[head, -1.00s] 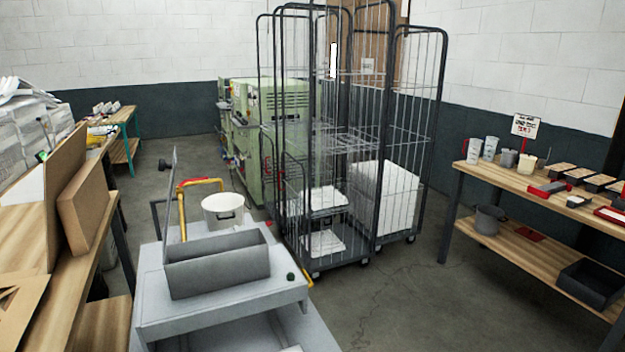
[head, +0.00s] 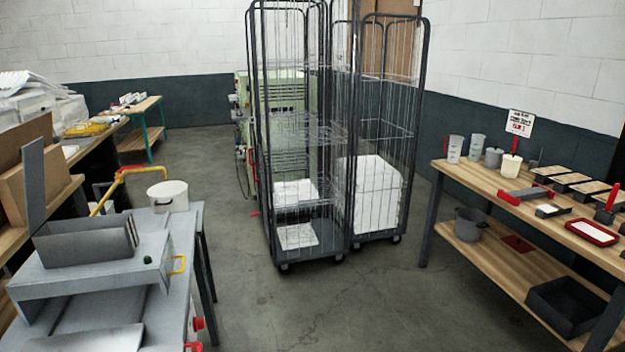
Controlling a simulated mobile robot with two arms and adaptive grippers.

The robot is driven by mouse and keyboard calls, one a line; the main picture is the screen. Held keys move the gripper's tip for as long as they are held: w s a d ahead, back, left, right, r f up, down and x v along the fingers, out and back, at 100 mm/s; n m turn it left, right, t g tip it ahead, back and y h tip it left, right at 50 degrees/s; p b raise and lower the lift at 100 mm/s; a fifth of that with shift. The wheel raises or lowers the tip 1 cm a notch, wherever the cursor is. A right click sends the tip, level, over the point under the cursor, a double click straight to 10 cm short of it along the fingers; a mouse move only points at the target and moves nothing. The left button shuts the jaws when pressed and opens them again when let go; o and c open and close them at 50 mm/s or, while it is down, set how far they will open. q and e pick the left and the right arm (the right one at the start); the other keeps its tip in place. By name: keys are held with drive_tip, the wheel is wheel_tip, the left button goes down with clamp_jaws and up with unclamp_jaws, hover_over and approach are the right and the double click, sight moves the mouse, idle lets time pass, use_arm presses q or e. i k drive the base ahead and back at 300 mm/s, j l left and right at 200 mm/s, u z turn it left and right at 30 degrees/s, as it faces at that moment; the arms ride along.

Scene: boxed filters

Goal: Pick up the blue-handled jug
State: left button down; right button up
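I cannot make out a jug with a clearly blue handle. On the right wooden workbench (head: 462,176) stand two pale jug-like vessels, a left one (head: 455,149) and a right one (head: 477,147), upright and close together near its far end. Neither of my grippers shows in the head view.
Wire roll cages (head: 340,150) stand mid-room. A grey table with an open metal box (head: 88,244) and a white pot (head: 168,196) is at left. The lower shelf holds a dark pot (head: 470,224) and a black bin (head: 566,305). Concrete floor (head: 370,300) is clear between.

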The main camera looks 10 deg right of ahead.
sight(478, 142)
drive_tip(key=i+l+z, duration=0.25)
drive_tip(key=i+l, duration=1)
